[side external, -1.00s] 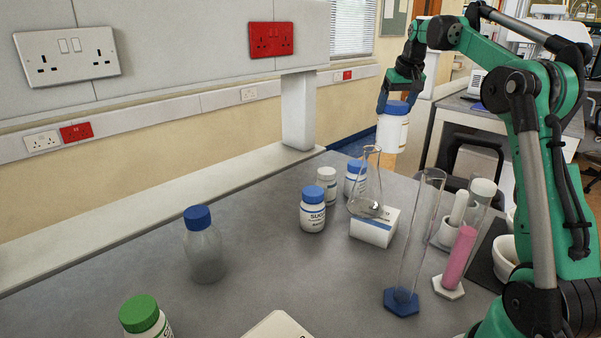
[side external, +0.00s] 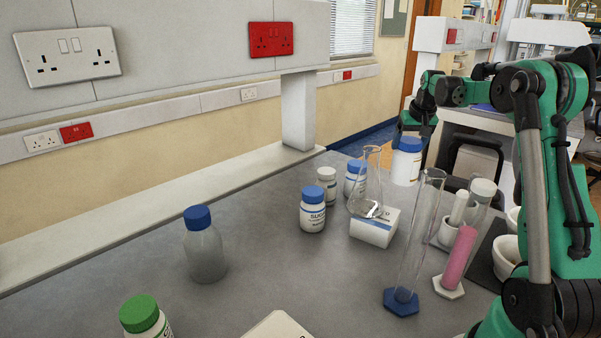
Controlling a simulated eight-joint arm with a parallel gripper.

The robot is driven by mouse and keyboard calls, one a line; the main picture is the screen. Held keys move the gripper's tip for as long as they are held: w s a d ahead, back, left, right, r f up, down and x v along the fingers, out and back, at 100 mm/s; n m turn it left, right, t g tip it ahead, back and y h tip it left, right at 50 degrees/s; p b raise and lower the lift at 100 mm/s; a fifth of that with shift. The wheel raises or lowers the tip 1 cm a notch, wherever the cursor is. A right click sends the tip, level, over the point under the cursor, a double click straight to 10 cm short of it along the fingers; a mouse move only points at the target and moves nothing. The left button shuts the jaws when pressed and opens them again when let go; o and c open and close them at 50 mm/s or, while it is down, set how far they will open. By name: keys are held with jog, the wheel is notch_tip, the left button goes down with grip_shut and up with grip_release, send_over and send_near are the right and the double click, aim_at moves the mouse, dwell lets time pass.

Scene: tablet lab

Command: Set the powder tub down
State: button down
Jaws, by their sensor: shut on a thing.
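The powder tub (side external: 406,166) is a white tub with a blue lid, upright near the far right edge of the bench. My gripper (side external: 411,134) is above the tub and shut on it at the lid. The fingertips are small and partly hidden in this view. I cannot tell whether the tub's base touches the bench.
A tall glass cylinder (side external: 415,240), a pink cylinder (side external: 458,262) and white mortars (side external: 505,252) crowd the right. Several bottles, including a blue-capped one (side external: 313,212), stand left of the flask.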

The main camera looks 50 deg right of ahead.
aim_at(406, 163)
jog(key=shift+f, duration=2.8)
jog(key=shift+f, duration=0.1)
grip_release()
jog(key=v, duration=1.2)
